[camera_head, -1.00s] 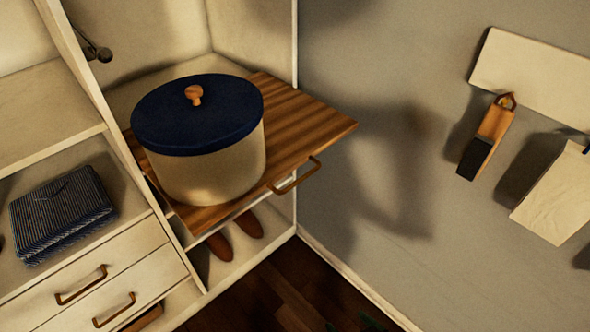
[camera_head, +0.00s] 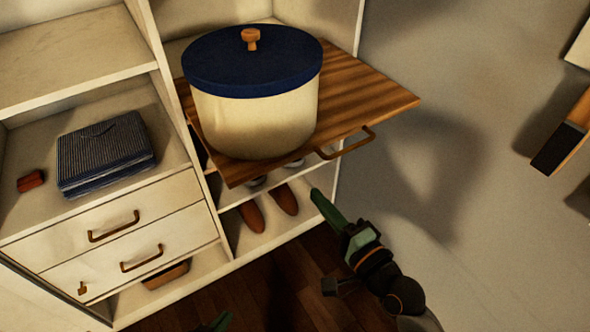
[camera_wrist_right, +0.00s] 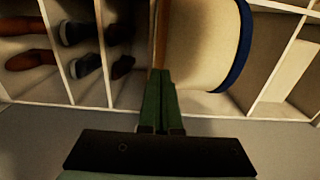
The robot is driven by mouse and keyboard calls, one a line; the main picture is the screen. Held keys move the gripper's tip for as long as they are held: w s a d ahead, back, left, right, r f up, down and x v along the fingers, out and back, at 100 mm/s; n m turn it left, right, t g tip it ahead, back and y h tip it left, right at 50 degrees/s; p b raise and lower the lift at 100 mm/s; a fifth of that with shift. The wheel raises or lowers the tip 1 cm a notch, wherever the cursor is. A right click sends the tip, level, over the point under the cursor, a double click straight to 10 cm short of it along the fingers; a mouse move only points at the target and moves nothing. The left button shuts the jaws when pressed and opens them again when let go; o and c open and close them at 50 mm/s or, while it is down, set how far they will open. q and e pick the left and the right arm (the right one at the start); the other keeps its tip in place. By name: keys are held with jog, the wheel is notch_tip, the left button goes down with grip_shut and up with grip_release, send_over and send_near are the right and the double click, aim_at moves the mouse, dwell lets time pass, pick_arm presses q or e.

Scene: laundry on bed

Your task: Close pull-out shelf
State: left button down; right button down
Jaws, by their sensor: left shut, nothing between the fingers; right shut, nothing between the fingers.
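The pull-out shelf (camera_head: 375,98) is a striped wooden board sticking out of the white closet, with a bronze handle (camera_head: 347,143) on its front edge. A cream round basket (camera_head: 255,120) with a navy lid (camera_head: 252,62) and wooden knob stands on it. My right gripper (camera_head: 316,194) is shut and empty, below and in front of the shelf near the handle, apart from it in the picture. In the right wrist view its green fingers (camera_wrist_right: 158,76) are together by the shelf's edge and basket. My left gripper (camera_head: 224,317) shows only a green tip at the bottom edge, shut.
Brown shoes (camera_head: 267,212) stand in the compartment under the shelf. To the left are a striped folded cloth (camera_head: 103,155), a small red object (camera_head: 31,181) and two drawers (camera_head: 125,235). A grey wall (camera_head: 480,220) bounds the right side. Dark floor lies in front.

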aim_at(287, 162)
pick_arm(q)
jog(key=shift+r, duration=0.15)
pick_arm(e)
jog(key=x, duration=0.9)
jog(key=shift+w+a, duration=0.1)
jog(key=shift+a, duration=0.05)
